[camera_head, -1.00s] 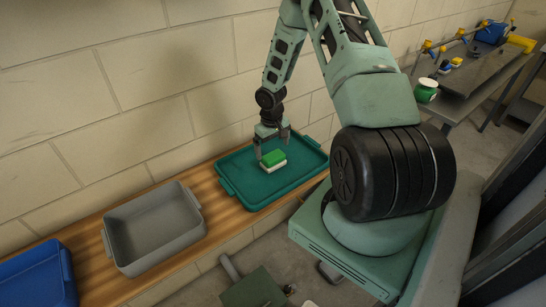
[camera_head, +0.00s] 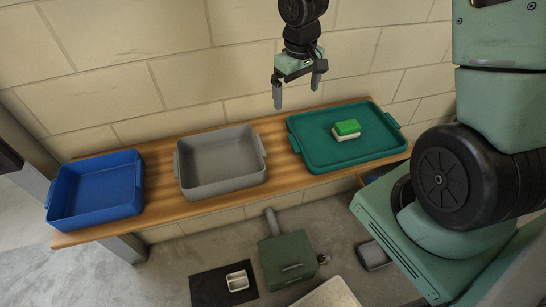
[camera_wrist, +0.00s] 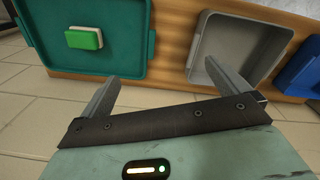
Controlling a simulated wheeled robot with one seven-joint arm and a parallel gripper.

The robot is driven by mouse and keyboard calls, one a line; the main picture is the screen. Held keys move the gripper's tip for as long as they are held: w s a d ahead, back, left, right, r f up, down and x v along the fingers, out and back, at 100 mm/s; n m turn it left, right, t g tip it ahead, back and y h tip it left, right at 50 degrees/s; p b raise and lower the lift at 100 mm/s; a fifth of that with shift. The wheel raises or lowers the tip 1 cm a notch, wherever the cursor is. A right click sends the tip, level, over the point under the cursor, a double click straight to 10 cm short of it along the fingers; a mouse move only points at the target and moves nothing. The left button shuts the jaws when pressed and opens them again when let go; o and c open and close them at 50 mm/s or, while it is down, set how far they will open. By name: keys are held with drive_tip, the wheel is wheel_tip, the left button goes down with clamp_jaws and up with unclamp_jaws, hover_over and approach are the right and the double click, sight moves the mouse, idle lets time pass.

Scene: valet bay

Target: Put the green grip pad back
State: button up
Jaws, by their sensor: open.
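The green grip pad (camera_head: 347,128) has a green top and a white underside. In the wrist view the pad (camera_wrist: 84,40) shows at upper left, inside the teal tray (camera_wrist: 45,15). My gripper (camera_head: 299,98) is open and empty, raised to the left of the pad and apart from it. In the wrist view the two fingers of my gripper (camera_wrist: 172,95) stand wide apart with nothing between them.
A grey bin (camera_head: 222,190) and a blue bin (camera_head: 97,212) stand on the wooden shelf (camera_head: 160,212) left of the tray; both look empty. On the floor below are a green box (camera_head: 288,262) and a black mat (camera_head: 208,288) with a small white tray (camera_head: 237,281).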

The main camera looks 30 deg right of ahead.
drive_tip(key=s+a+r+n, duration=0.1)
drive_tip(key=s+a+r, duration=0.25)
drive_tip(key=a, duration=0.25)
drive_tip(key=s+a+r+n, duration=0.2)
drive_tip(key=s+a, duration=0.2)
drive_tip(key=a, duration=0.2)
drive_tip(key=s+a+r+n, duration=0.1)
drive_tip(key=s+a, duration=0.3)
drive_tip(key=s, duration=0.4)
drive_tip(key=s+a+r+n+y, duration=0.1)
drive_tip(key=s+a+r+n, duration=0.1)
drive_tip(key=s+a, duration=0.3)
drive_tip(key=s+r, duration=0.1)
drive_tip(key=s, duration=0.1)
drive_tip(key=shift+s, duration=0.35)
wheel_tip(320, 180, down, 9)
drive_tip(key=b, duration=0.9)
